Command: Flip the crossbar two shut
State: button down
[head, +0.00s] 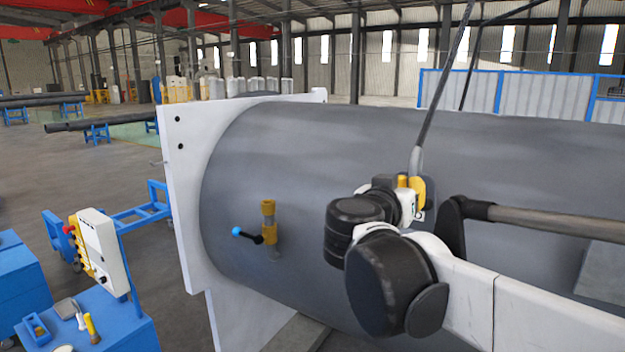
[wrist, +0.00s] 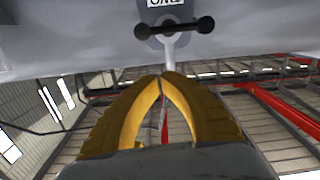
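In the wrist view, which is upside down, a black crossbar (wrist: 176,27) with rounded ends sits on a grey round mount at the top. A pale stem (wrist: 168,52) runs from it toward my fingertips. An inverted white label (wrist: 165,3) beside it is cut off by the frame edge; it may read TWO. My gripper (wrist: 163,76) has its yellow fingers converged, tips together, close to the stem's end in the picture. I see nothing held; whether the tips touch the stem is unclear. In the head view my arm covers this area, and I cannot make out the crossbar.
A large grey cylindrical shell (head: 300,150) with a white square flange (head: 185,190) fills the head view's middle. A brass valve (head: 268,222) with a blue-tipped handle projects from it. A blue cart (head: 120,325) with a control box (head: 103,250) stands at left. Open floor lies behind.

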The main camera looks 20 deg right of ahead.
jog(key=v, duration=0.3)
jog(key=shift+a, duration=0.1)
jog(key=shift+s, duration=0.15)
jog(key=s+a+f+n+g+y+b, duration=0.15)
jog(key=f+b, duration=0.45)
jog(key=f, duration=0.6)
jog(key=s+a+f+n+g+y+b, duration=0.1)
jog(key=s+f+y+b, duration=0.2)
jog(key=f+b, duration=0.55)
jog(key=s+a+f+n+g+y+b, duration=0.15)
jog(key=f+b, duration=0.25)
jog(key=f, duration=1.1)
jog(key=s+a+f+n+y+b, duration=0.1)
jog(key=a+f+b, duration=0.3)
jog(key=f, duration=0.4)
jog(key=s+a+f+n+y+b, duration=0.2)
jog(key=f+b, duration=0.4)
jog(key=f, duration=0.3)
jog(key=s+a+f+n+y+b, duration=0.2)
jog(key=s+a+f+y+b, duration=0.1)
jog(key=f, duration=0.5)
jog(key=a+y+b, duration=0.1)
jog(key=a+b, duration=0.1)
jog(key=a, duration=0.1)
jog(key=shift+s+a+f+y, duration=0.25)
jog(key=shift+a+f+y, duration=0.15)
